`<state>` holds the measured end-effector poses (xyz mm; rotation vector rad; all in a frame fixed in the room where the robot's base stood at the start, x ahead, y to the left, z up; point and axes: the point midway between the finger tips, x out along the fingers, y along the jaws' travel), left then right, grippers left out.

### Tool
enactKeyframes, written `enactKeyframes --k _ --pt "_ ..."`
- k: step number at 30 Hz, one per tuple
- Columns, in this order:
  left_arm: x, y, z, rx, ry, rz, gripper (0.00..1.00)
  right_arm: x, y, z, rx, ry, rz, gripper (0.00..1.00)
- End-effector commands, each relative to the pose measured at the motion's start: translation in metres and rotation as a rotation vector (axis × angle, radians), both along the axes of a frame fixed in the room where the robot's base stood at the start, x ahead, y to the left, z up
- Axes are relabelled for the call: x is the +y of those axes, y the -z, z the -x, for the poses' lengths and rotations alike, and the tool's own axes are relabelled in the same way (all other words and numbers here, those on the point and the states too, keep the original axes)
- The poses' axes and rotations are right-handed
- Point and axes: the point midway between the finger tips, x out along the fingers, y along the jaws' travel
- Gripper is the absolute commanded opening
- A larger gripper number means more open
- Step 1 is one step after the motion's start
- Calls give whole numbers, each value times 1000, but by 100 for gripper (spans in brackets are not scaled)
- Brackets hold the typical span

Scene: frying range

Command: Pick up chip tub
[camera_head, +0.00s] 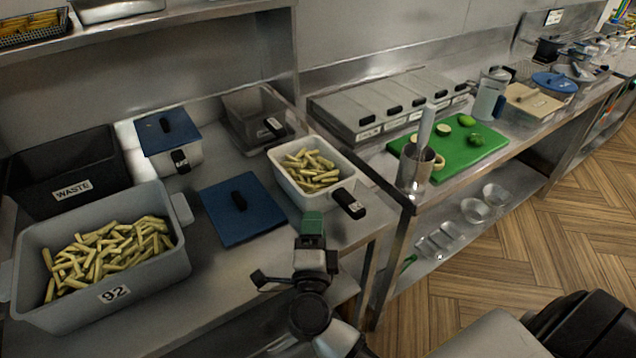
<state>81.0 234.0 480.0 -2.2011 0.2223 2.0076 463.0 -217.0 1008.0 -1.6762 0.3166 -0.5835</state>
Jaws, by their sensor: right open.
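A small white tub of chips (335,187) with a black labelled handle at its front right stands at the right end of the left steel counter. A larger grey tub (170,270), labelled 92 and also full of chips, stands at the left of that counter. My left gripper is not in view.
A blue lid (225,220) lies between the tubs. A black waste bin (105,155), a blue-lidded tub (187,160) and an empty tub (240,135) stand behind. On the right counter are a green board (480,150) and a steel cup (407,168).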

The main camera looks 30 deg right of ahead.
Motion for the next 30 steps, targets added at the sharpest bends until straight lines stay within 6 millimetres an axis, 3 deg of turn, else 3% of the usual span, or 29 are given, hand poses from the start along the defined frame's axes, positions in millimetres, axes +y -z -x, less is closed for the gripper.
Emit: enactKeyframes --k 3,9,30 --pt "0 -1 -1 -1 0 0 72 -14 15 4 46 135 -126 55" --pt "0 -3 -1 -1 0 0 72 -26 27 5 92 228 -204 55" --pt "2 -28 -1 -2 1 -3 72 -91 30 -56 92 230 -202 55"
